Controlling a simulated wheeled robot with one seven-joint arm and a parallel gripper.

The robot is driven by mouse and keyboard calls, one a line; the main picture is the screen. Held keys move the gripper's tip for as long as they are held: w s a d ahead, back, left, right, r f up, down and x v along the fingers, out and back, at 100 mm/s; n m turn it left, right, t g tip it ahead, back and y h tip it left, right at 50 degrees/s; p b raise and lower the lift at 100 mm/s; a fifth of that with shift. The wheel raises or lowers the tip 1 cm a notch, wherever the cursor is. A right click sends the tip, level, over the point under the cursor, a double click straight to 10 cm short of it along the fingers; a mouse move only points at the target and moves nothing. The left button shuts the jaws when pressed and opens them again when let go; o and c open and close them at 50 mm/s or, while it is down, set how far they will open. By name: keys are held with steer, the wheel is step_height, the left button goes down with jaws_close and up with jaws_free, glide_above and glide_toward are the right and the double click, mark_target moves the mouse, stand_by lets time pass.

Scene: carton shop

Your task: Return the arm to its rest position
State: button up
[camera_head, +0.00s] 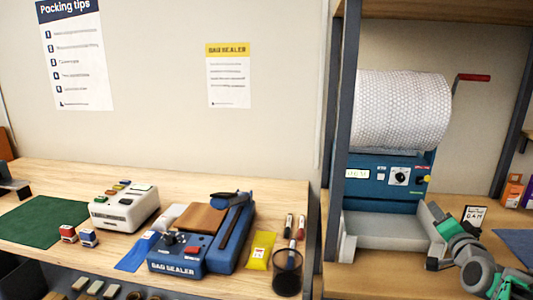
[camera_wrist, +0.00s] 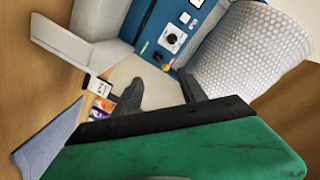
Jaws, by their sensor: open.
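My gripper (camera_head: 440,258) is at the lower right in the head view, by the front right corner of the grey tray (camera_head: 385,243) of the blue bubble-wrap machine (camera_head: 390,175). In the wrist view its two dark fingers stand apart with nothing between them, so my gripper (camera_wrist: 168,95) is open and empty. The machine's panel with its dial also shows in the wrist view (camera_wrist: 172,38), beyond the fingers. Whether a finger touches the tray I cannot tell.
A dark upright post (camera_head: 340,130) stands left of the machine. A bubble-wrap roll (camera_head: 400,110) with a red-handled crank sits above it. Small boxes (camera_head: 513,190) stand at the right. A blue bag sealer (camera_head: 205,235) and pen cup (camera_head: 288,272) are on the left bench.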

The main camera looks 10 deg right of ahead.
steer(key=a+f+n+g+y+p, duration=0.2)
steer(key=a+f+n+g+y, duration=0.15)
steer(key=a, duration=0.85)
steer(key=a+f+n+g+y+p, duration=0.15)
steer(key=a+n, duration=0.25)
steer(key=a, duration=0.9)
steer(key=s+a+f+n+g+p, duration=0.1)
steer(key=s+a+f+n+g, duration=0.1)
steer(key=s+a, duration=0.5)
steer(key=s+a+f+n+g+p, duration=0.1)
steer(key=s+a+f+n+g, duration=0.2)
steer(key=s+a+g, duration=0.3)
steer(key=s+a+f, duration=0.1)
steer(key=s, duration=0.4)
steer(key=shift+s+n+y, duration=0.35)
steer(key=shift+y, duration=0.05)
steer(key=shift+a, duration=0.1)
steer(key=shift+c, duration=0.2)
